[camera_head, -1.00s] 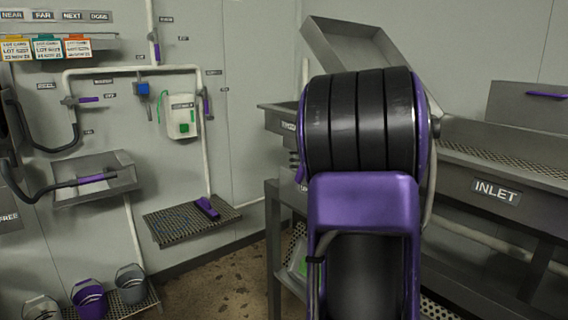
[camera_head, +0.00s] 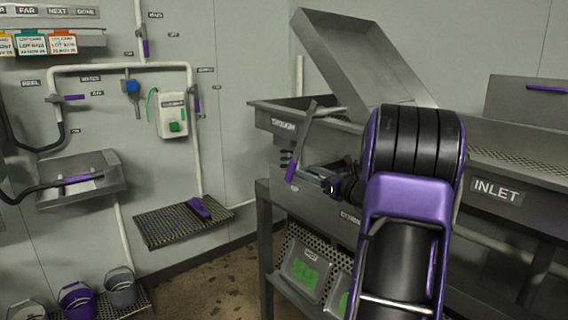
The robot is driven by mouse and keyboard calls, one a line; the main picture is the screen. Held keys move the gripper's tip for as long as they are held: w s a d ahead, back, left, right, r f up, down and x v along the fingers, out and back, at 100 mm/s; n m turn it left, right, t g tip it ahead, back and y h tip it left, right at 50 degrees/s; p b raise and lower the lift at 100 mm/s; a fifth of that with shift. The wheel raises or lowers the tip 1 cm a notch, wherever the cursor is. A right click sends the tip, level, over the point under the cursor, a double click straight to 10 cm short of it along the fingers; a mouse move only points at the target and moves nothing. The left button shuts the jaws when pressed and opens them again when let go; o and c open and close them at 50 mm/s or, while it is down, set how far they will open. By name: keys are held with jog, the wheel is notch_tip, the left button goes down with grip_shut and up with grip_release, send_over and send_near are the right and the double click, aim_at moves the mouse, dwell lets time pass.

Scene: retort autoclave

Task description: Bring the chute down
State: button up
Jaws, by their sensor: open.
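The chute (camera_head: 355,58) is a grey, open-sided metal trough. It stands tilted up above the grey trough unit, its high end to the upper left and its low end behind my arm. A thin grey bar (camera_head: 305,135) rises at the front of the unit, with a small purple end (camera_head: 290,171) at its bottom. My gripper (camera_head: 312,175) shows small and dark to the left of my purple and black arm. It is open, in front of the unit's face and below the chute. It looks close to the bar; I cannot tell whether they touch.
The trough unit (camera_head: 265,116) runs right to the section with the INLET sign (camera_head: 497,191). Bins with green contents (camera_head: 303,272) sit on a perforated shelf below. A wall-mounted perforated shelf (camera_head: 165,232) and buckets (camera_head: 121,290) are at left. Brown floor lies open between.

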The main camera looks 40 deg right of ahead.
aim_at(290, 163)
jog(key=w, duration=0.8)
jog(key=w+a, duration=0.1)
jog(key=w, duration=0.3)
jog(key=shift+c, duration=0.2)
grip_shut()
dwell(0.9)
